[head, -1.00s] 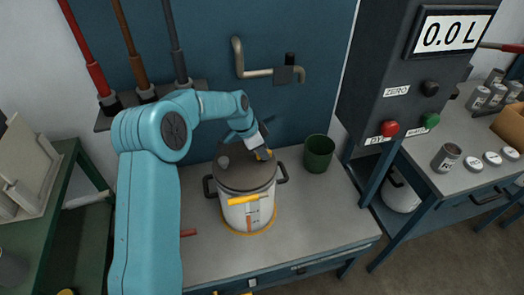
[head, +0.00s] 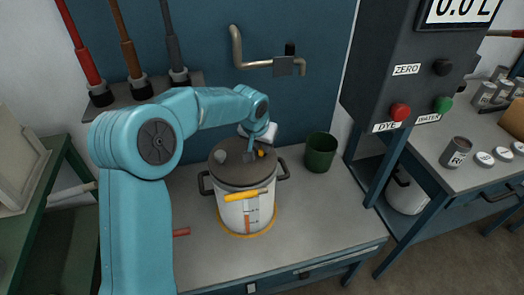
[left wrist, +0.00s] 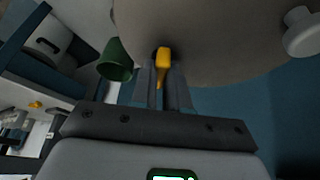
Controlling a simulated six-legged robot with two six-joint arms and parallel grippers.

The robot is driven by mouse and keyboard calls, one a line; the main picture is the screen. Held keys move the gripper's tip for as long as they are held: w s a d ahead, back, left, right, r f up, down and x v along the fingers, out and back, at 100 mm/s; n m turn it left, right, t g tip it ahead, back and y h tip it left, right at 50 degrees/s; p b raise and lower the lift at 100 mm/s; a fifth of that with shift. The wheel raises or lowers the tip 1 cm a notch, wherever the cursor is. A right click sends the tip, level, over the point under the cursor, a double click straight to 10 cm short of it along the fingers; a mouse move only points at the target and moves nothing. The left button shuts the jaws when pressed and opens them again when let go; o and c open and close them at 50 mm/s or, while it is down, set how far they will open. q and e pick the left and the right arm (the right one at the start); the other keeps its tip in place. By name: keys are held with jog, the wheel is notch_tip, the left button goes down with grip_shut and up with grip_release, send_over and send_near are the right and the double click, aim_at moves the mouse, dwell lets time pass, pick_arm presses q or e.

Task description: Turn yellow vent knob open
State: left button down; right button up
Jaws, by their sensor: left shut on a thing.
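The yellow vent knob (head: 262,152) sits on the dark lid (head: 235,172) of a white pot (head: 232,212), towards the lid's back right. In the left wrist view the knob (left wrist: 162,58) stands between the two fingers of my left gripper (left wrist: 163,85). My left gripper (head: 254,153) comes down over the lid from behind and is shut on the knob. The fingers partly hide the knob in the head view. My right gripper is in neither view.
A pale knob (head: 220,156) stands on the lid's left. The pot has side handles and a yellow front bar (head: 246,195). A green cup (head: 320,152) stands at right. A bent pipe (head: 262,64) is on the back wall. The bench front is mostly clear.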

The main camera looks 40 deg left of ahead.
pick_arm(q)
jog(key=n+b, duration=0.1)
jog(key=n+y+b, duration=0.1)
jog(key=n+b, duration=0.1)
jog(key=shift+w+d+f+n+g, duration=0.1)
jog(key=shift+d+f+n+g, duration=0.1)
jog(key=shift+f+n+g, duration=0.1)
jog(key=shift+r+n+g+y+b, duration=0.1)
jog(key=shift+n+g+y+b, duration=0.25)
jog(key=shift+n, duration=0.6)
jog(key=shift+r+n+g+y+b, duration=0.15)
jog(key=shift+n+y+b, duration=0.25)
jog(key=shift+n, duration=0.85)
jog(key=c, duration=1.1)
grip_release()
jog(key=shift+r, duration=0.1)
jog(key=p+v, duration=0.2)
jog(key=v, duration=1.4)
jog(key=shift+w+d, duration=0.1)
jog(key=shift+d, duration=0.05)
